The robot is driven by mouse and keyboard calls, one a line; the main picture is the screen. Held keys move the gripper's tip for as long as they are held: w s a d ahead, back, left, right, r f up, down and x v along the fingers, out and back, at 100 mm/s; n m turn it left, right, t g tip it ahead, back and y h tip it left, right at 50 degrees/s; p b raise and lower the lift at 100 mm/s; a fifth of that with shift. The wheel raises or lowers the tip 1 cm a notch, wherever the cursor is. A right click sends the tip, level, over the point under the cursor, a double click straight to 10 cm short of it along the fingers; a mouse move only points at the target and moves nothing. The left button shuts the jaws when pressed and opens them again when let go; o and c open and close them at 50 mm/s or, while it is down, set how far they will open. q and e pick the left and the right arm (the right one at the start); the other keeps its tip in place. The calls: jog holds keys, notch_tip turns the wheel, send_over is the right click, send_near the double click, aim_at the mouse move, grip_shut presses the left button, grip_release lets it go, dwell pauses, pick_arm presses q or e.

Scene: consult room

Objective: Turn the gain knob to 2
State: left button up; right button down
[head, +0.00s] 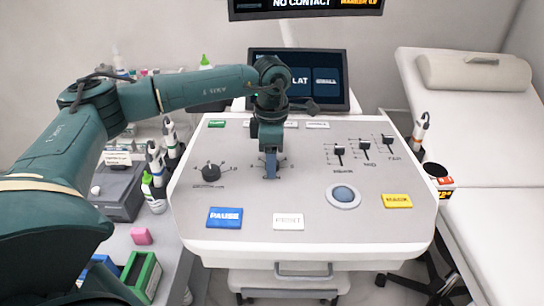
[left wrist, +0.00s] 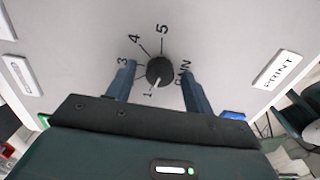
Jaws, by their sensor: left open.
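The gain knob (left wrist: 160,71) is a round black dial on the grey console panel (head: 310,220). In the left wrist view its white pointer line is toward the 1. The marks 3, 4, 5 and the word GAIN show around it; I cannot make out the 2, near the left-hand finger. My left gripper (head: 271,177) points down over the panel and hides the knob in the head view. Its two blue fingers, seen in the left wrist view (left wrist: 158,82), are open, one on each side of the knob, with gaps visible. My right gripper is not in view.
Another black knob (head: 211,172) stands to the left on the panel. Sliders (head: 364,147), a trackball (head: 344,195), and blue (head: 224,218), white (head: 288,222) and yellow (head: 397,201) buttons surround the area. A monitor (head: 325,82) stands behind; probes hang at both sides.

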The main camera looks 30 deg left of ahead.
pick_arm(q)
jog(key=shift+c, duration=0.2)
jog(key=c, duration=0.9)
jog(key=shift+m, duration=0.3)
jog(key=m, duration=0.3)
jog(key=shift+m, duration=2.1)
jog(key=shift+d, duration=0.1)
jog(key=o, duration=0.9)
